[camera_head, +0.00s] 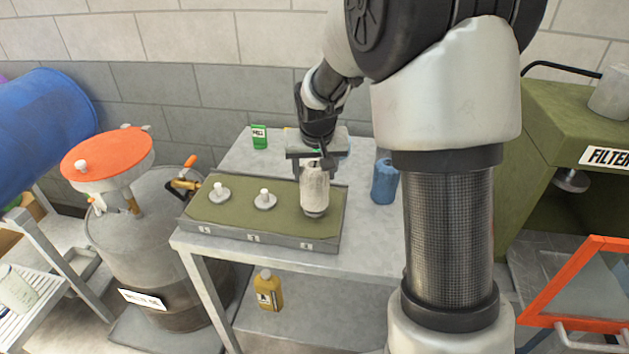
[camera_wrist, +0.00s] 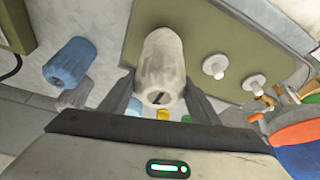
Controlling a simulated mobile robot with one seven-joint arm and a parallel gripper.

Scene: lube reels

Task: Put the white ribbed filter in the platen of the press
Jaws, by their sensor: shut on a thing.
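The white ribbed filter (camera_head: 314,188) stands upright at the right end of a green-topped tray (camera_head: 235,221) on the metal table. My gripper (camera_head: 314,160) is above it and shut on its upper part. In the wrist view the white filter (camera_wrist: 163,65) sits between the two fingers of my gripper (camera_wrist: 162,97). Whether its base still touches the tray I cannot tell. The press (camera_head: 560,130) is the green machine at the right, marked "FILTER"; a round metal part (camera_head: 571,180) hangs under its head. My arm hides part of the press area.
A blue ribbed filter (camera_head: 384,181) stands right of the tray. Two empty pegs (camera_head: 219,192) (camera_head: 264,199) stand on the tray. An orange-framed guard (camera_head: 580,285) stands in front of the press. A drum with an orange lid (camera_head: 108,158) is left.

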